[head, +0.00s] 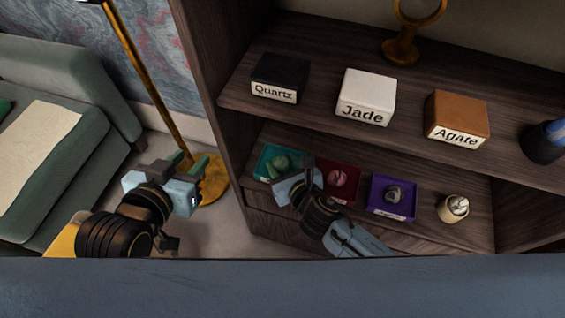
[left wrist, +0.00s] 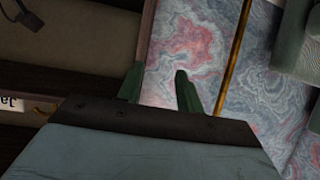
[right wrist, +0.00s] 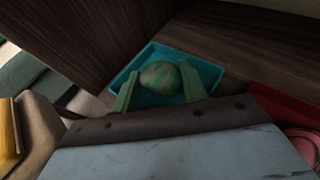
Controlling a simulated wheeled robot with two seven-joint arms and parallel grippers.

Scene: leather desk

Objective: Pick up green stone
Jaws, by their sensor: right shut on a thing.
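The green stone (head: 281,162) is round and mottled. It is at the teal tray (head: 264,170) on the lower shelf, at the left end. In the right wrist view the stone (right wrist: 160,77) sits between the two green fingers of my right gripper (right wrist: 160,88), with the teal tray (right wrist: 211,72) around and below it. My right gripper is shut on the stone; I cannot tell whether the stone is clear of the tray floor. My left gripper (head: 187,160) is open and empty, left of the shelf; its fingers stand apart in the left wrist view (left wrist: 158,85).
A red tray with a pink stone (head: 338,177) and a purple tray with a grey stone (head: 394,194) stand to the right, then a cream cup (head: 453,208). Quartz (head: 280,77), Jade (head: 366,95) and Agate (head: 457,117) boxes stand above. A brass lamp pole (head: 142,72) is near my left gripper.

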